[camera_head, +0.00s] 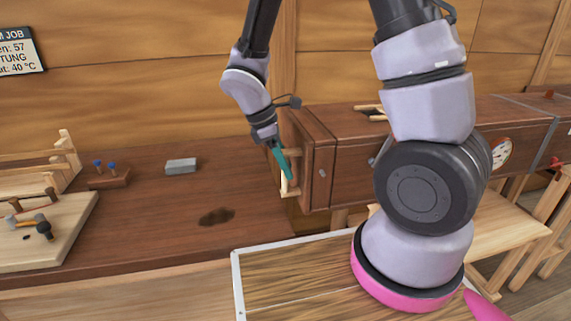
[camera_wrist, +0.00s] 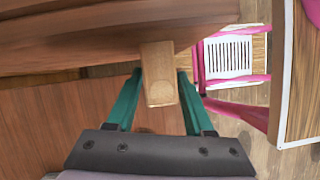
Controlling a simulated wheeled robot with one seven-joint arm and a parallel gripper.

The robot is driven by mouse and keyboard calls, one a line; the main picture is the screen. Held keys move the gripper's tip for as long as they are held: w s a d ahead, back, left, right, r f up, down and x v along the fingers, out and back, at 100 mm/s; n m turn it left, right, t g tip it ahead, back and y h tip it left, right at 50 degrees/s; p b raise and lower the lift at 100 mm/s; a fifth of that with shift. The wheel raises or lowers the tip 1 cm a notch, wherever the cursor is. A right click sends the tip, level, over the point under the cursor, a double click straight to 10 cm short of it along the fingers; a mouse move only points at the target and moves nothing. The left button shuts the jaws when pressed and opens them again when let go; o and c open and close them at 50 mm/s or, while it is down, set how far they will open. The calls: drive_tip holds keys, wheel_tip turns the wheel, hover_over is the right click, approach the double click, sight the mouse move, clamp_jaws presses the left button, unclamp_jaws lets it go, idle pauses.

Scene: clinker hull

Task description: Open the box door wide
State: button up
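The box (camera_head: 355,165) is a long red-brown wooden chest at the right in the head view. Its door (camera_head: 319,172) is at the box's left end; I see no clear gap between door and box. A pale wooden handle (camera_head: 288,188) sticks out from the door. In the wrist view the handle (camera_wrist: 160,78) points toward me between my two teal fingers. My gripper (camera_head: 283,162) is at the handle; in the wrist view my gripper (camera_wrist: 161,75) has a finger on each side, with narrow gaps. My arm hides part of the box.
The bench area left of the door is mostly clear.

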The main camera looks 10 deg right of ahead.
clamp_jaws()
drive_tip(key=shift+w, duration=0.1)
idle(1.1)
